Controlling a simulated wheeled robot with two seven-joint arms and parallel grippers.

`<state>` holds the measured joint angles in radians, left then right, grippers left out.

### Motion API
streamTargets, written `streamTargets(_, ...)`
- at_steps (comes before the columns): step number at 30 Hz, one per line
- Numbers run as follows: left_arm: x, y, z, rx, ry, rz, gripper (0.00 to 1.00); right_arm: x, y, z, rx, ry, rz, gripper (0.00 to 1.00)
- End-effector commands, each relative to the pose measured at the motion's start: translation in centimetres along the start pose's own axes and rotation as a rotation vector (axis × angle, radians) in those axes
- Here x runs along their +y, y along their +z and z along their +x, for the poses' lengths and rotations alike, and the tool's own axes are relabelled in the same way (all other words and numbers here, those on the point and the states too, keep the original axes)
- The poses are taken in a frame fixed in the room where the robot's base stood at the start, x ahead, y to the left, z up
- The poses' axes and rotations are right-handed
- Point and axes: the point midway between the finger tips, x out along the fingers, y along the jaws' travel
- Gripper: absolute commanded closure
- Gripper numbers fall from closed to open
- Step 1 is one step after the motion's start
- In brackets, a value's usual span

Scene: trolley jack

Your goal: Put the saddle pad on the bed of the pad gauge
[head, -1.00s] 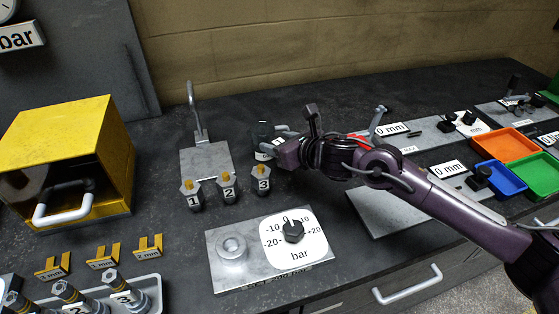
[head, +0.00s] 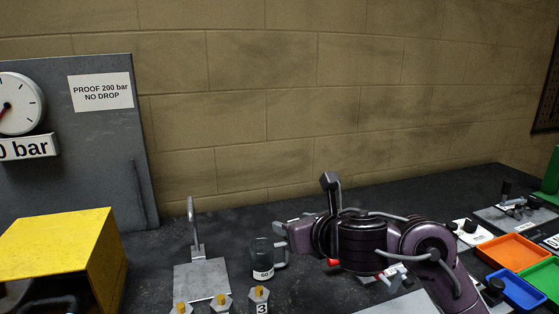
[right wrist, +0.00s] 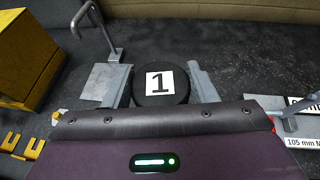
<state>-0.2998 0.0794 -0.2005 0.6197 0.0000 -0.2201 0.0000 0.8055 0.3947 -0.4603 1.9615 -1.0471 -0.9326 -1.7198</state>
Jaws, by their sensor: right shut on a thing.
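The saddle pad looks to be the dark round block (head: 262,252), which has a white label on its side in the head view. Whether the pad touches the bench is unclear. I cannot tell for sure which fixture is the pad gauge. My left gripper is not in view.
A grey plate with an upright hooked rod (head: 202,278) stands just left of the pad. Several yellow-topped hex pieces (head: 221,302) stand in front. A yellow box (head: 65,245) is at left. Orange (head: 513,250) and blue (head: 515,290) trays are at right. The bench behind is clear.

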Motion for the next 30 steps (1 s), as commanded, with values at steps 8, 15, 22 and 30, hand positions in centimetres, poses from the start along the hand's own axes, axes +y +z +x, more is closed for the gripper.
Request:
streamTargets(8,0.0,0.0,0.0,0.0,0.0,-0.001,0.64,-4.7,-2.9,-3.8,0.003,-0.184,0.088,0.76)
streamTargets(15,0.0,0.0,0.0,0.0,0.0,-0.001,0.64,-8.4,-5.7,-6.9,0.006,-0.323,0.131,0.75)
streamTargets(22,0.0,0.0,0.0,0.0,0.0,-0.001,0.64,-10.9,-8.1,-9.4,0.004,-0.42,0.167,0.75)
streamTargets(30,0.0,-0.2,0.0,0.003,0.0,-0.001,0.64,-11.5,-8.6,-10.0,-0.001,-0.442,0.182,0.75)
